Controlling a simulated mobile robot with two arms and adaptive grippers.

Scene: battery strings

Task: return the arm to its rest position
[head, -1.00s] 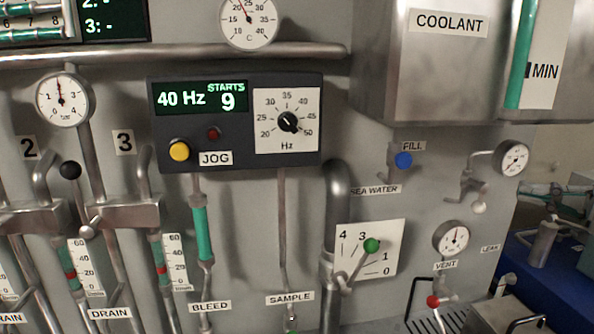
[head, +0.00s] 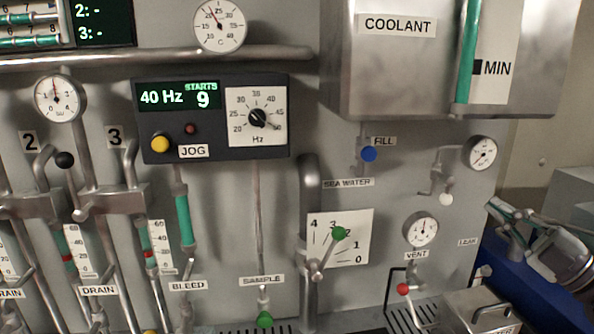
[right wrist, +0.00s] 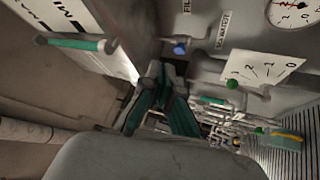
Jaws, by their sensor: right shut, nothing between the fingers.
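My right gripper (head: 494,210) is at the right edge of the head view, right of the panel. Its teal-padded fingers are shut and empty, and it touches nothing that I can see. In the right wrist view the shut fingers (right wrist: 162,85) point up the picture, with the panel fittings beyond and to the right of them. Part of my right arm shows behind the gripper in the head view. My left gripper is in neither view.
The grey panel carries the JOG box (head: 212,118), the green-knobbed selector (head: 339,233), the VENT gauge (head: 421,230) and the red-knobbed valve (head: 403,289). The COOLANT tank (head: 350,75) juts out at upper right. A blue surface (head: 500,262) lies below my right arm.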

